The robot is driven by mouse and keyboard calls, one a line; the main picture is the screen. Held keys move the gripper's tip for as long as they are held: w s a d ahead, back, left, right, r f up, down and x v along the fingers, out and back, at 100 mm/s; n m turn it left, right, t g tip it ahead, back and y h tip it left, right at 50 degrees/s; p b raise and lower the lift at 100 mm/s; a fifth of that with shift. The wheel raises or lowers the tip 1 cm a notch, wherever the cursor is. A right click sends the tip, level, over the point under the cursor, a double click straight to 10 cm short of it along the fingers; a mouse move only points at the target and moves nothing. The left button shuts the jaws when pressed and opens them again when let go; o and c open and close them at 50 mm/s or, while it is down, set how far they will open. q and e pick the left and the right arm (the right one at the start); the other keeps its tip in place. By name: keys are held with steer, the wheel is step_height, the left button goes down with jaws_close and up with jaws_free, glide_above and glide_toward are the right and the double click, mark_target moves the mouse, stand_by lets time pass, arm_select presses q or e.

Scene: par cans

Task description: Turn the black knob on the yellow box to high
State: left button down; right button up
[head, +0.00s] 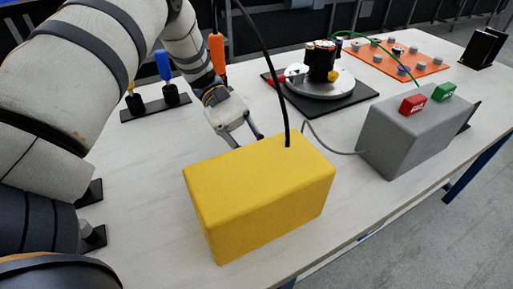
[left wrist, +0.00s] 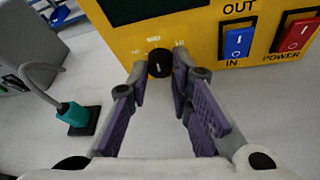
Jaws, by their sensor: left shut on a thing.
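The yellow box (head: 258,195) stands on the table in the middle of the head view, its plain back toward the head camera. The left wrist view shows its front panel (left wrist: 205,42) with the black knob (left wrist: 160,63) low on it. A white mark shows on the knob; small pale labels above and beside it are too blurred to read surely. My left gripper (left wrist: 159,70) has a fingertip on each side of the knob and is shut on it. In the head view the gripper (head: 243,138) is behind the box, and the knob is hidden.
The panel also has a blue switch (left wrist: 237,43), a red power switch (left wrist: 295,35) and a dark screen. A grey box (head: 408,138) with red and green buttons stands right. A turntable (head: 320,87) is behind, an orange board (head: 398,62) farther back. A teal plug (left wrist: 74,114) lies nearby.

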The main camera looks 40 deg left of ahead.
arm_select(q)
steer(key=shift+s+m+t+h, duration=0.1)
steer(key=shift+m+t+h, duration=0.3)
steer(key=shift+m+t, duration=0.45)
steer(key=shift+s+a+f+m+t+h, duration=0.15)
steer(key=shift+m+h, duration=0.1)
steer(key=shift+m, duration=0.35)
steer(key=shift+w+d+m+t+h, duration=0.1)
steer(key=shift+m+h, duration=0.15)
steer(key=shift+m, duration=0.3)
steer(key=c, duration=1.4)
jaws_free()
steer(key=shift+c, duration=0.2)
